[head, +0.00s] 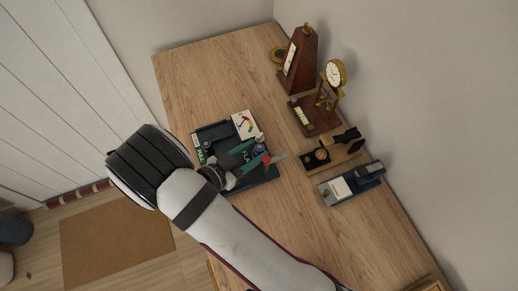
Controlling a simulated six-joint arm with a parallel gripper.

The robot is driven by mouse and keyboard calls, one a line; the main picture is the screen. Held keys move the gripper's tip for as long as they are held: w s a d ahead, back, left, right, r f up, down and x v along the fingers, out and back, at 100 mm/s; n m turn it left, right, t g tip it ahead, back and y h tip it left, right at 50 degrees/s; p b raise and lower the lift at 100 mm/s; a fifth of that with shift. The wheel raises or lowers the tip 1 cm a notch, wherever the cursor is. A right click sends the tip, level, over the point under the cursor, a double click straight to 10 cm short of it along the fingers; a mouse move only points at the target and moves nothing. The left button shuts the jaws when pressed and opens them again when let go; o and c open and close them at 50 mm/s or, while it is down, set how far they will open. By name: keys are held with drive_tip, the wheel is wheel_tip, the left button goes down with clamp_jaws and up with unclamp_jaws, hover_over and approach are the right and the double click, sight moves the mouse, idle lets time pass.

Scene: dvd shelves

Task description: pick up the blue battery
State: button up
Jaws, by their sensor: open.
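A small blue battery (259,149) stands on or over the dark tray (264,177) on the wooden table, partly hidden by my gripper. My gripper (262,151) reaches in from the lower left with its two greenish fingers spread. The blue battery shows between or right beside the fingertips; I cannot tell whether they touch it. A red-topped item (267,160) lies close to the lower fingertip. The tray carries "FULL" lettering, and my gripper and wrist cover part of it.
A white gauge card (244,123) stands at the tray's back edge. To the right are a metronome (301,60), a brass clock (335,75), a wooden block with dark fittings (335,153) and a blue-grey device (350,184). The upper-left tabletop is clear.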

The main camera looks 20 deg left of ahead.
clamp_jaws()
